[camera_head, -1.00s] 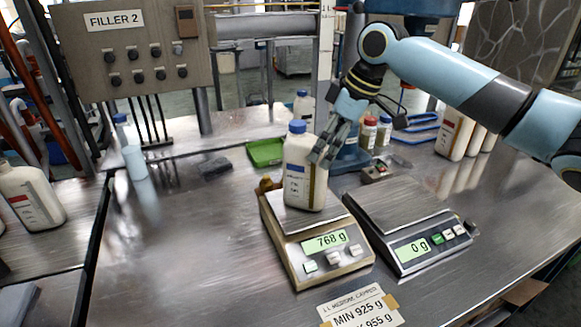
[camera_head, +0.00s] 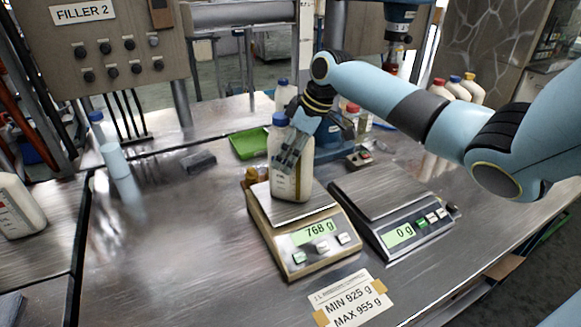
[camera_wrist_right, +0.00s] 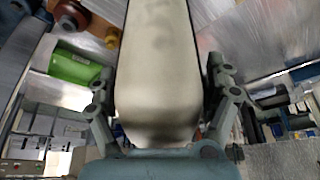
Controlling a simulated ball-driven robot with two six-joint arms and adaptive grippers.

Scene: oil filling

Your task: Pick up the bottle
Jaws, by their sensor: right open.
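The bottle (camera_head: 302,178) is white with a blue cap and stands upright on the left scale (camera_head: 325,262), which reads 768 g. My right gripper (camera_head: 290,158) is in front of the bottle's upper body in the head view and hides part of it. In the right wrist view the bottle (camera_wrist_right: 157,75) stands between the two fingers of my right gripper (camera_wrist_right: 160,95), one on each side. The fingers are open, with a narrow gap visible at the right. My left gripper is in no view.
A second scale (camera_head: 405,235) reading 0 g stands at the right, its plate empty. A green tray (camera_head: 248,143) and a dark block (camera_head: 199,163) lie behind. Several bottles stand at the back right. A taped label (camera_head: 350,300) reads MIN 925 g, MAX 955 g.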

